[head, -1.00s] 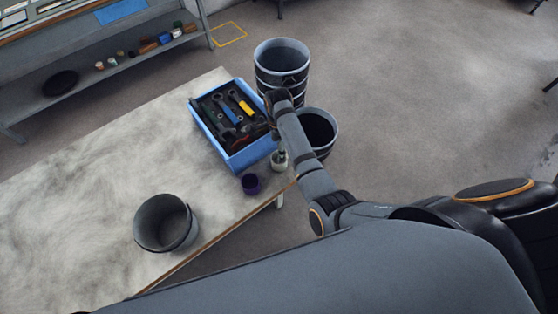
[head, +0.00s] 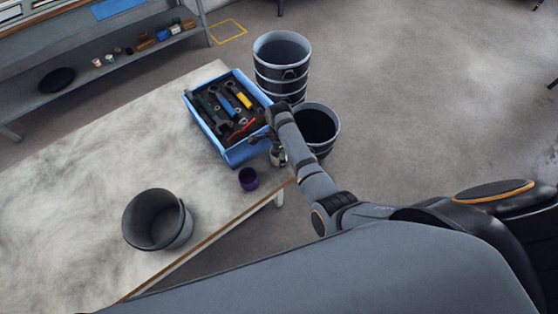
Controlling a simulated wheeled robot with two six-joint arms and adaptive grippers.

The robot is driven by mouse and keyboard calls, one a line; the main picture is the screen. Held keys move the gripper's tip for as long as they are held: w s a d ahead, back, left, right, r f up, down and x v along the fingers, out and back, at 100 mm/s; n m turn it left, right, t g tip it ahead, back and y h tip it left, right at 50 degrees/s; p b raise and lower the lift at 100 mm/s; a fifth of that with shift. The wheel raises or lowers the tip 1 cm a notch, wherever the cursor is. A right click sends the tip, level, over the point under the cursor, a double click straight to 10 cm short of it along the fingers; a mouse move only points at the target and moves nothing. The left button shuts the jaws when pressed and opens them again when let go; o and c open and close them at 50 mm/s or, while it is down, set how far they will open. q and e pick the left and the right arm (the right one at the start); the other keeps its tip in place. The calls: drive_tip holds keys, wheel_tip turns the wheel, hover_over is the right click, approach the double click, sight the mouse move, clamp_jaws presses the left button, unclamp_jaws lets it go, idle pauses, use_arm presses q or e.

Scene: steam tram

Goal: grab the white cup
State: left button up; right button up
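A small whitish cup (head: 278,161) stands near the table's right edge, just below the blue crate. It is partly hidden behind the end of my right arm, and I cannot make out its full shape. My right gripper (head: 272,147) is at the cup, small and dark. Its fingers are too small and too covered to show whether they are open or shut, or whether they touch the cup. My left gripper is not in view.
A dark purple cup (head: 248,179) stands left of the white one. A blue crate of tools (head: 236,158) is just behind. A grey bucket (head: 141,232) stands on the table (head: 75,170). Dark bins (head: 282,50) stand on the floor beyond the right edge.

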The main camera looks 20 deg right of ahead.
drive_tip(key=shift+f, duration=0.5)
drive_tip(key=shift+r, duration=0.15)
drive_tip(key=c, duration=1.3)
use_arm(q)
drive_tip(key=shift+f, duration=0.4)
use_arm(e)
drive_tip(key=shift+r, duration=0.15)
